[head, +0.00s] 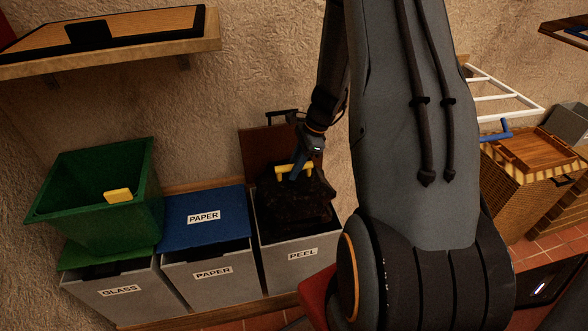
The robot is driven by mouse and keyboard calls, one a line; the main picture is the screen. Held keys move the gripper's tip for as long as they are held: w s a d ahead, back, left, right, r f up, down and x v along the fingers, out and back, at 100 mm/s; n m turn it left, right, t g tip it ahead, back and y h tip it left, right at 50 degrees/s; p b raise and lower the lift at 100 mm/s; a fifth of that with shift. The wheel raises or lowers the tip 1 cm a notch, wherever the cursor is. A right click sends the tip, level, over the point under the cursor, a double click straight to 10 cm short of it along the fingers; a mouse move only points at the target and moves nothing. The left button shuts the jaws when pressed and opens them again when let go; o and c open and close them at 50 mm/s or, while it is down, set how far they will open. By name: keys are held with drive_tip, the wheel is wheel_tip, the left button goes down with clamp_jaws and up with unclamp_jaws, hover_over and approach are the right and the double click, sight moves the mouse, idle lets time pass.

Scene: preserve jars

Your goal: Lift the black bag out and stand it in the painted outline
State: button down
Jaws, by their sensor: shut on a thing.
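The black bag (290,205) is at the mouth of the grey bin labelled PEEL (302,262), with a yellow tie or handle (286,169) on its top. My gripper (296,171) is above the bag, its blue fingers shut on the yellow handle. The bag looks upright. I cannot tell whether its lower end is still inside the bin or clear of the rim. I do not see the painted outline; my arm hides part of the floor.
The PEEL bin's brown lid (257,150) stands open behind the bag. Left of it are a bin labelled PAPER (212,273) with a blue lid and a GLASS bin (120,294) under a green tub (92,200). A shelf (120,54) is upper left, a wicker basket (515,190) right.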

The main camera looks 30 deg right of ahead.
drive_tip(key=shift+r+p, duration=1.15)
drive_tip(key=shift+r, duration=0.6)
drive_tip(key=shift+r+p, duration=1.6)
drive_tip(key=shift+r, duration=0.3)
